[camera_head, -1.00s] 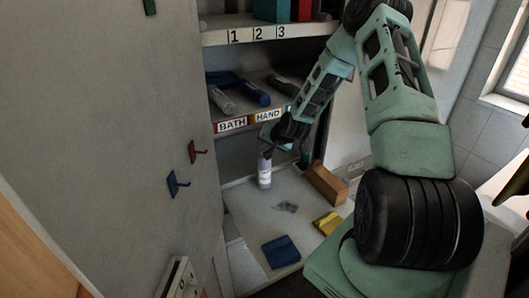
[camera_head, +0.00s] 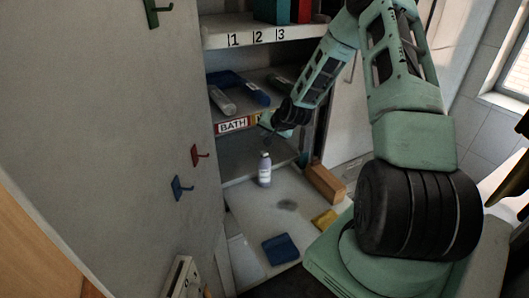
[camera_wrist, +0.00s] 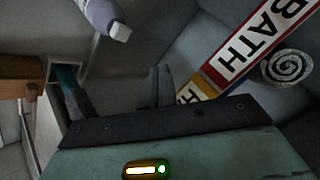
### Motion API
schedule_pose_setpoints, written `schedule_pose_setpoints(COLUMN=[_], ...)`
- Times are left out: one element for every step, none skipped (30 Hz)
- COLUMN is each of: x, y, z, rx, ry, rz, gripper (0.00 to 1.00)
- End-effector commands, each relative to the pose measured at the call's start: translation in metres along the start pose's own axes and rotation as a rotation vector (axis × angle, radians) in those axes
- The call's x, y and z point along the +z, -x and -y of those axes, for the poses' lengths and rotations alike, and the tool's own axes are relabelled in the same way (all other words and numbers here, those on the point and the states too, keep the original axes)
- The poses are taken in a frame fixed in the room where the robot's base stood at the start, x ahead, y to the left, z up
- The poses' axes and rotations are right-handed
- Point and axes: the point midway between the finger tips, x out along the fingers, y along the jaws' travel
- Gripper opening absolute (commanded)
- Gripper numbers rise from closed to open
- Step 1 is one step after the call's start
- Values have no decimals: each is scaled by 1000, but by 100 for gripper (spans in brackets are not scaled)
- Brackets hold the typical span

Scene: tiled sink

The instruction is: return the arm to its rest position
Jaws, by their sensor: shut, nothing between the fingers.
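My gripper (camera_head: 268,134) is in front of the shelf label strip, above and apart from a pale purple bottle (camera_head: 265,170). Its fingers (camera_wrist: 160,86) are shut and empty in the wrist view. The bottle stands upright on the counter with a white cap, and it also shows at the top of the wrist view (camera_wrist: 98,14). My arm reaches from the right side of the head view toward the shelves, and its forearm covers part of them.
The BATH label (camera_head: 233,126) fronts a shelf holding tubes and a blue item (camera_head: 247,91). A wooden block (camera_head: 326,183), a blue cloth (camera_head: 280,249) and a yellow cloth (camera_head: 325,219) lie on the counter. Hooks (camera_head: 181,188) stick out from the left panel.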

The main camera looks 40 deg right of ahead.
Motion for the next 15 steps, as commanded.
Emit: schedule_pose_setpoints(x=[0,0,0,0,0,0,0,0,0,0,0,0,1,2,5], y=[0,0,0,0,0,0,0,0,0,0,0,0,1,2,4], z=[0,0,0,0,0,0,0,0,0,0,0,0,1,3,8], rx=[0,0,0,0,0,0,0,0,0,0,0,0,0,1,2], ry=[0,0,0,0,0,0,0,0,0,0,0,1,5,12,30], rz=[0,0,0,0,0,0,0,0,0,0,0,0,2,7,17], gripper=[0,0,0,0,0,0,0,0,0,0,0,0,0,0,0])
